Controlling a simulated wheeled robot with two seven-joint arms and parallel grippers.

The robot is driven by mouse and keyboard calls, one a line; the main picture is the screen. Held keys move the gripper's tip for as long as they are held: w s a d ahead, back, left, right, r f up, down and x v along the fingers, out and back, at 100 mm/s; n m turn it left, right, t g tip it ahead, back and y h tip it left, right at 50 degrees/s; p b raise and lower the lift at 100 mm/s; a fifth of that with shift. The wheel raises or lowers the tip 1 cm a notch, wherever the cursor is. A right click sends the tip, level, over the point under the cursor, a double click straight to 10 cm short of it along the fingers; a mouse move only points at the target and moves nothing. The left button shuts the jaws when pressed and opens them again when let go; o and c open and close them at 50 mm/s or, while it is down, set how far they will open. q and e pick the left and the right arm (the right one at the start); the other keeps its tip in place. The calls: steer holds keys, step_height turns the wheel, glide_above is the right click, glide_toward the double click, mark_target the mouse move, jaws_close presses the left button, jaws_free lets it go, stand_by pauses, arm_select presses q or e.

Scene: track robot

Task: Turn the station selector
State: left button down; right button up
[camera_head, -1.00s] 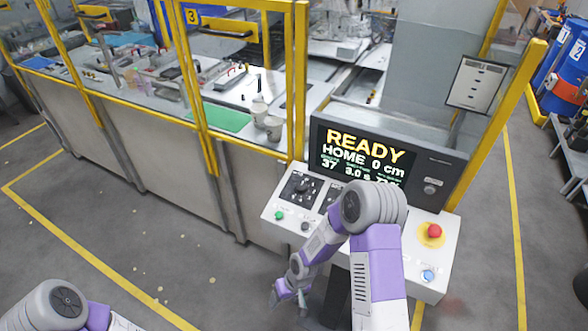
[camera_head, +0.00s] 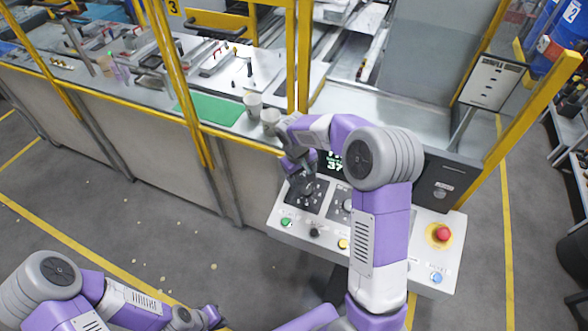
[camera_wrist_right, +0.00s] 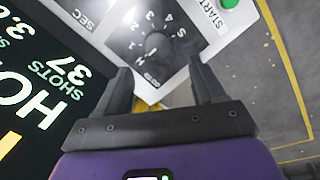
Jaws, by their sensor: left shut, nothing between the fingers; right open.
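The station selector is a dark round knob (camera_wrist_right: 156,43) on a black dial plate with numbers around it. In the head view its plate (camera_head: 308,198) is at the left of the white console, partly covered by my right gripper (camera_head: 297,180). In the right wrist view my right gripper (camera_wrist_right: 160,78) is open, its fingers pointing toward the dial, with the knob beyond the fingertips and apart from them. The knob's white mark seems to point toward the HOME end. My left gripper (camera_head: 216,316) is shut and empty, low at the front, far from the console.
The console holds a green START button (camera_head: 286,221), a black button (camera_head: 315,232), a yellow button (camera_head: 343,244), a blue button (camera_head: 436,278) and a red emergency stop (camera_head: 443,234). The display (camera_wrist_right: 40,90) is beside the dial. Yellow posts and cups (camera_head: 253,105) stand behind.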

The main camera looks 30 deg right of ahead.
mark_target(306, 189)
steer(key=shift+w+d+r, duration=0.1)
steer(key=shift+w+d, duration=0.05)
steer(key=shift+f, duration=0.4)
steer(key=f, duration=0.3)
steer(key=d+f, duration=0.1)
steer(key=f, duration=0.1)
steer(key=shift+s+p, duration=0.35)
steer(key=shift+w+f, duration=0.15)
steer(key=shift+f, duration=0.45)
